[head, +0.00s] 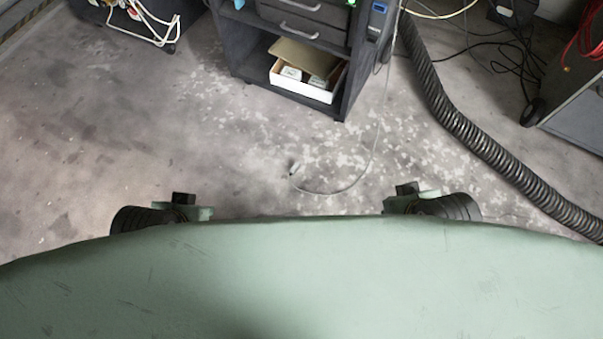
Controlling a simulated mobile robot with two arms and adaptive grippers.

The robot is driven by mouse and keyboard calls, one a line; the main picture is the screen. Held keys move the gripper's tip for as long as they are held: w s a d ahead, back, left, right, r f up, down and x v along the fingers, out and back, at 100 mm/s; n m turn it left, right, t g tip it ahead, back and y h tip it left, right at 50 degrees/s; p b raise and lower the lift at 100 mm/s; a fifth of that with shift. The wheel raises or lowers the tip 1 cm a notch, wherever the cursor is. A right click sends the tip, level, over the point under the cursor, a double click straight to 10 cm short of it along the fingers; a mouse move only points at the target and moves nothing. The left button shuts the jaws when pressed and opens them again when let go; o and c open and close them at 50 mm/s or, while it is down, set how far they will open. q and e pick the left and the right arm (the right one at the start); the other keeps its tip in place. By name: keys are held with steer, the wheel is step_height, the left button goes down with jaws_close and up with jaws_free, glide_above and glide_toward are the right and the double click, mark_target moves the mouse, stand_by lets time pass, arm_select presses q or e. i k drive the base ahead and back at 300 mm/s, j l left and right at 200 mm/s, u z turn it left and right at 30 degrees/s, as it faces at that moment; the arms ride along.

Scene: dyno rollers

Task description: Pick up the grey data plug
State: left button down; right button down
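A small grey plug (294,168) lies on the concrete floor near the middle of the head view. A thin pale cable (368,165) runs from it in a loop to the right and up to the dark cabinet. Two dark arm parts of mine show at the edge of my green body, one left and one right of the plug. Both are apart from it. I cannot make out gripper fingers on either one.
The dark cabinet (243,42) with drawers stands behind the plug, with an open white box (335,80) on its low shelf. A ribbed black hose (470,135) crosses the floor at right. A grey wheeled unit (580,110) stands far right. Floor at left is clear.

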mark_target(296, 167)
steer(key=i+j, duration=0.25)
steer(key=i+j+z, duration=0.1)
steer(key=i+j, duration=0.2)
steer(key=j, duration=0.15)
steer(key=i+j, duration=0.25)
steer(key=j, duration=0.15)
steer(key=z, duration=0.05)
